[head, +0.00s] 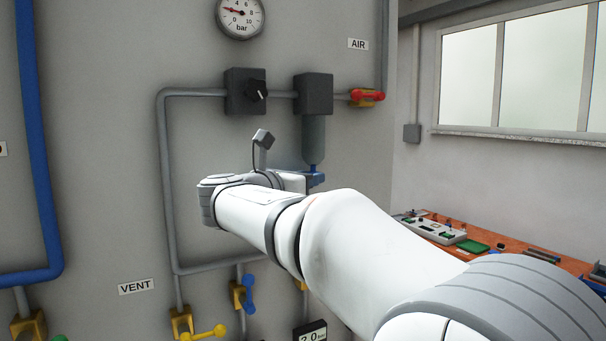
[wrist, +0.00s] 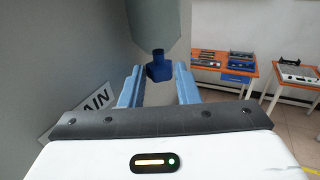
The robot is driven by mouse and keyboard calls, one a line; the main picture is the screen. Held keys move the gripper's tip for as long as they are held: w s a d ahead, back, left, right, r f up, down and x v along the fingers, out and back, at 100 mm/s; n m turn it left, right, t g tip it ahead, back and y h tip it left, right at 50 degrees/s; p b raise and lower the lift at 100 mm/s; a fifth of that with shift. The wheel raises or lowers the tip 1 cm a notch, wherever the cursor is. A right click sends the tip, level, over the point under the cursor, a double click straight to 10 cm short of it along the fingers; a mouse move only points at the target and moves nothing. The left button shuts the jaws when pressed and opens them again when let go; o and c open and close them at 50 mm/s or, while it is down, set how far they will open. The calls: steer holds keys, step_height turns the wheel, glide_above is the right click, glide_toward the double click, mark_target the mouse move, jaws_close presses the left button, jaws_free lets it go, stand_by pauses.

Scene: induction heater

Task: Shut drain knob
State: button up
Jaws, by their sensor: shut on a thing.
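The drain knob (wrist: 159,70) is a small dark blue piece under the grey filter bowl (head: 313,140) on the wall panel. In the head view the knob (head: 312,167) shows just below the bowl's tip. My gripper (wrist: 158,76) has light blue fingers, one on each side of the knob at their tips, and is shut on it. In the head view my gripper (head: 316,180) is partly hidden behind my own wrist and arm. The knob's far side and exact turn angle cannot be seen.
A label ending in "AIN" (wrist: 88,112) is on the panel beside my gripper. Grey pipe (head: 164,180), a black regulator knob (head: 257,90), a red valve handle (head: 368,96) and a yellow handle (head: 204,332) are around. A workbench (head: 480,237) stands at right.

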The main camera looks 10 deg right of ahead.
steer(key=shift+r+m+g+h, duration=0.15)
steer(key=shift+m+g+h, duration=0.15)
steer(key=shift+m, duration=0.1)
steer(key=o, duration=0.8)
steer(key=shift+w, duration=0.1)
steer(key=shift+o, duration=0.8)
